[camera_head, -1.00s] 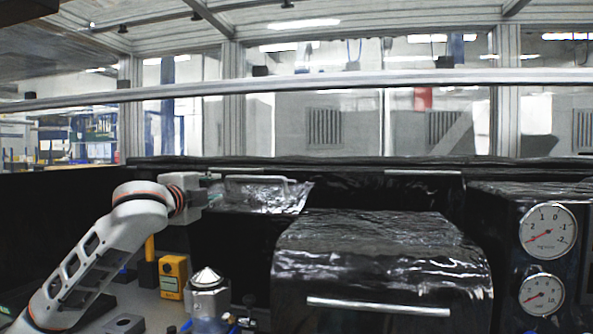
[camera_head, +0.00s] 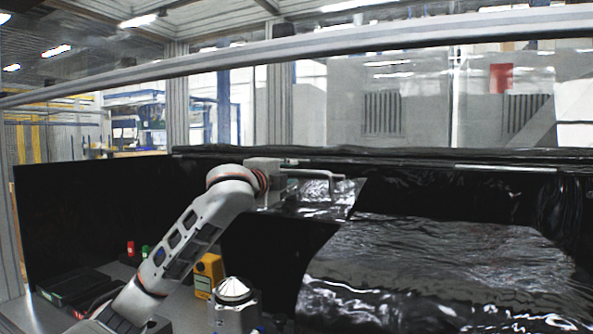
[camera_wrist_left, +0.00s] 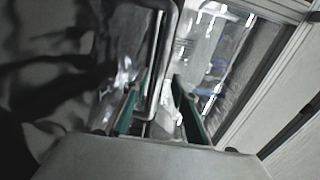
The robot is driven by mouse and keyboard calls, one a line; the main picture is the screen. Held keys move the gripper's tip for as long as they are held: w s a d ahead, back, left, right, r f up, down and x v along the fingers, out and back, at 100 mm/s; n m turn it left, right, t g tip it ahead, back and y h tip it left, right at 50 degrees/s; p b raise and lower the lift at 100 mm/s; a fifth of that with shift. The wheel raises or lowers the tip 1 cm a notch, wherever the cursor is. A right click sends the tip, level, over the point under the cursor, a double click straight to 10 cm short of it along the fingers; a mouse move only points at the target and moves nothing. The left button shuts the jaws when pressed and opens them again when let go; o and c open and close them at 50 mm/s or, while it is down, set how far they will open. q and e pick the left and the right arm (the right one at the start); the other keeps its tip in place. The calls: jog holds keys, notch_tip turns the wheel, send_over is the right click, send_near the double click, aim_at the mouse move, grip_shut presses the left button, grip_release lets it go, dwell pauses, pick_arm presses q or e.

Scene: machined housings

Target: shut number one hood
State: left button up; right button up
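The hood I take as number one is a raised, wrinkled silvery-black panel (camera_head: 325,203) at the back, left of the large black housing. Its bent metal handle (camera_head: 343,177) stands at its top edge. My left gripper (camera_head: 286,166) is at the left end of this handle. In the left wrist view, the green fingers of my left gripper (camera_wrist_left: 162,92) stand apart, with the long bar of the handle (camera_wrist_left: 164,62) between them. I see gaps beside the bar, so they look open around it. Whether they touch it is unclear. My right gripper is out of view.
A large housing with a black hood (camera_head: 440,265) fills the right front. A yellow box (camera_head: 208,274) and a metal cone-topped fitting (camera_head: 234,295) stand below my left arm. Black walls (camera_head: 95,215) close the left side, and a metal rail (camera_head: 300,55) crosses above.

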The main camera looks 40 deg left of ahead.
aim_at(294, 173)
pick_arm(q)
jog(key=x, duration=0.3)
jog(key=shift+s+a+f, duration=0.1)
jog(key=shift+f, duration=0.05)
jog(key=shift+w+a+p, duration=0.1)
jog(key=shift+w+p, duration=0.25)
jog(key=shift+w, duration=0.2)
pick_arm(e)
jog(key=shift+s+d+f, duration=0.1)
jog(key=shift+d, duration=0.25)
pick_arm(q)
grip_shut()
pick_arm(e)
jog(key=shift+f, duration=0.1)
